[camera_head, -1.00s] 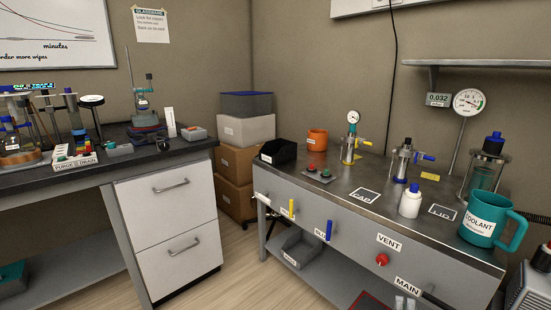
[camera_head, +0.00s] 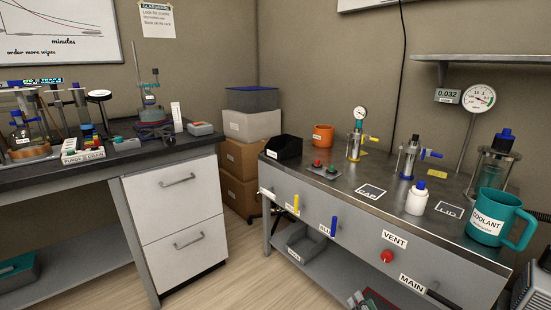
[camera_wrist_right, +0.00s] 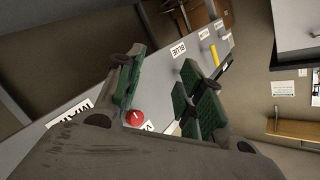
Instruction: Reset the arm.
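My right gripper (camera_head: 359,299) shows only as a small part at the bottom edge of the head view, in front of the lower part of the steel bench (camera_head: 340,255). In the right wrist view, its two green-padded fingers (camera_wrist_right: 157,70) stand wide apart with nothing between the pads. The red knob (camera_head: 387,257) under the VENT label is on the bench's front panel. It also shows in the right wrist view (camera_wrist_right: 134,118), beyond the gripper and apart from the fingers. My left gripper is in neither view.
The bench top holds a teal COOLANT mug (camera_head: 494,218), a white bottle (camera_head: 416,200), an orange mug (camera_head: 323,134) and a black bin (camera_head: 283,147). Yellow (camera_head: 296,203) and blue (camera_head: 333,226) handles stick out from its front. Floor (camera_head: 235,265) is clear between bench and drawer cabinet (camera_head: 178,225).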

